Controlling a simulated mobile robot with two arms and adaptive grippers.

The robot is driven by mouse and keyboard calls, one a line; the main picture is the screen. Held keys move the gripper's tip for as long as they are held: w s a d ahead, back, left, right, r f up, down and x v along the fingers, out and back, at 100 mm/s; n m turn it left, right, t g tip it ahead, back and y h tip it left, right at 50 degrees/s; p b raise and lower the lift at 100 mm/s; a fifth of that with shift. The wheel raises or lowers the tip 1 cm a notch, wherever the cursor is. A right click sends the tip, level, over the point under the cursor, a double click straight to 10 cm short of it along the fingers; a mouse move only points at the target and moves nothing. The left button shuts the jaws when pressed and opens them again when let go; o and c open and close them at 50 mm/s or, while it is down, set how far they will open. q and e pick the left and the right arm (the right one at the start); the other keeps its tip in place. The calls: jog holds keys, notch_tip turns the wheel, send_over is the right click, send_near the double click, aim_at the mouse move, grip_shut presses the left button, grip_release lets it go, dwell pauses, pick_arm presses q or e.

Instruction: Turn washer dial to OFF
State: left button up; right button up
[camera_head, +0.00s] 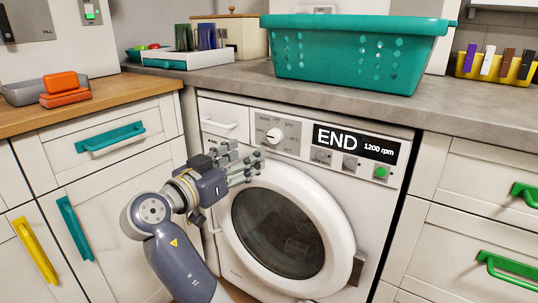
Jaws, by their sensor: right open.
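The white washer (222,250) stands under the counter with its round door (285,235) closed. Its white dial (274,136) sits on a grey panel left of the display (357,143), which reads "END" and "1200 rpm". The dial's pointer direction is too small to tell. My right gripper (247,164) is open and empty, in front of the washer's upper left. In the picture its fingers are just below and left of the dial, apart from it. My left gripper is not in view.
A teal basket (355,50) stands on the grey counter (480,110) above the washer. Drawers with coloured handles flank it, teal (110,138) at left and green (510,267) at right. Small buttons and a green one (380,172) sit below the display.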

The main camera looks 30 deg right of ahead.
aim_at(273, 138)
jog(key=b+x, duration=0.2)
jog(key=x, duration=0.8)
jog(key=shift+w+d, duration=0.15)
jog(key=shift+d, duration=0.05)
jog(key=c, duration=1)
